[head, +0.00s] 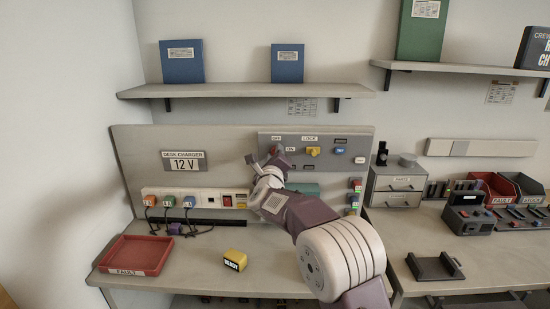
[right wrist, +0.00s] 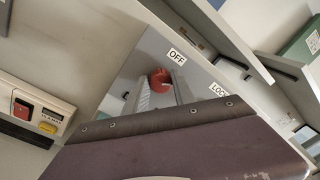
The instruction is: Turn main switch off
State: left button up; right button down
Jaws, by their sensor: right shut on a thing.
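The main switch is a red rotary knob (head: 274,149) on the grey upper panel (head: 360,139), near the OFF and ON labels. In the right wrist view the red knob (right wrist: 160,80) shows below the OFF label (right wrist: 177,57), with a light mark on its face. My right gripper (head: 262,160) reaches up to the panel at the knob and is shut on it. The wrist housing hides part of the fingers and the panel in the right wrist view. My left gripper is not in view.
A yellow knob (head: 313,151) by the LOCK label and a blue control (head: 340,152) sit right of the switch. The charger strip with plugged cables (head: 190,193) is at left. A red FAULT tray (head: 136,254) and a yellow block (head: 235,260) lie on the desk. A shelf (head: 240,90) overhangs the panel.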

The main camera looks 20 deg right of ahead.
jog(key=n, duration=1.1)
jog(key=shift+f+y, duration=0.3)
jog(key=shift+y, duration=0.1)
jog(key=shift+n, duration=0.4)
jog(key=c, duration=1)
grip_release()
jog(key=shift+c, duration=0.2)
jog(key=b+v, duration=0.1)
jog(key=v, duration=0.8)
jog(key=shift+f, duration=0.2)
